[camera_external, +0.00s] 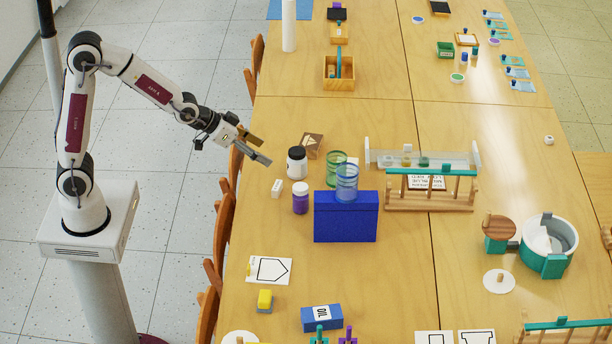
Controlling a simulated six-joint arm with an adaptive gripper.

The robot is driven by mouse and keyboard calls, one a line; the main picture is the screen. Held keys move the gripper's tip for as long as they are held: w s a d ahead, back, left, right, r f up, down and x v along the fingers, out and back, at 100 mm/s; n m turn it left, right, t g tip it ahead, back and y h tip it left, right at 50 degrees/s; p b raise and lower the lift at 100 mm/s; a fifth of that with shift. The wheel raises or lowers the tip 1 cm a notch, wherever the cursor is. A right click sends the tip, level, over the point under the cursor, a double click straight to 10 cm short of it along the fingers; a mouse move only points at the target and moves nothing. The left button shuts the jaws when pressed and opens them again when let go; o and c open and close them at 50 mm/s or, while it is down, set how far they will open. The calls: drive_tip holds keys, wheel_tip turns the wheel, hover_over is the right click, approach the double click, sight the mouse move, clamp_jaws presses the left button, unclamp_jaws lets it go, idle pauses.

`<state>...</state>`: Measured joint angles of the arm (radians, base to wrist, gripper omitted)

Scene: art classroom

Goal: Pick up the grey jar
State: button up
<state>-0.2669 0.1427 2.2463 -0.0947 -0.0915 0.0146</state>
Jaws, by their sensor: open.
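A pale white-grey jar with a black lid (297,163) stands upright on the long wooden table (385,275), near its left edge. It is the closest match to a grey jar. A purple jar with a white lid (300,198) stands just in front of it. My gripper (263,149) is open and empty, with its fingers apart. In the picture it is up and to the left of the pale jar, around the table's left edge, and not touching it. Its exact height above the table cannot be told.
A brown wedge-shaped block (312,145) stands behind the pale jar, and a small white block (277,188) lies at its front left. A green glass (336,166) and a blue box (345,217) stand to the right. Chairs (222,220) line the left edge.

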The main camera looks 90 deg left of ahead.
drive_tip(key=w+a+f+n+y, duration=0.1)
drive_tip(key=w+a+f, duration=0.3)
drive_tip(key=a+f, duration=0.1)
drive_tip(key=n+t+y, duration=0.1)
drive_tip(key=n+y, duration=0.2)
drive_tip(key=y, duration=0.2)
approach(290, 166)
drive_tip(key=x, duration=0.5)
drive_tip(key=shift+w+d+r, duration=0.15)
drive_tip(key=shift+w+r, duration=0.1)
drive_tip(key=shift+w, duration=0.2)
drive_tip(key=shift+s+a+f, duration=0.25)
drive_tip(key=shift+a+f, duration=0.15)
drive_tip(key=shift+f, duration=0.1)
drive_tip(key=shift+x, duration=1.3)
drive_tip(key=shift+w+a, duration=0.1)
drive_tip(key=shift+a+x, duration=0.2)
drive_tip(key=shift+x, duration=2.25)
drive_tip(key=shift+r, duration=0.2)
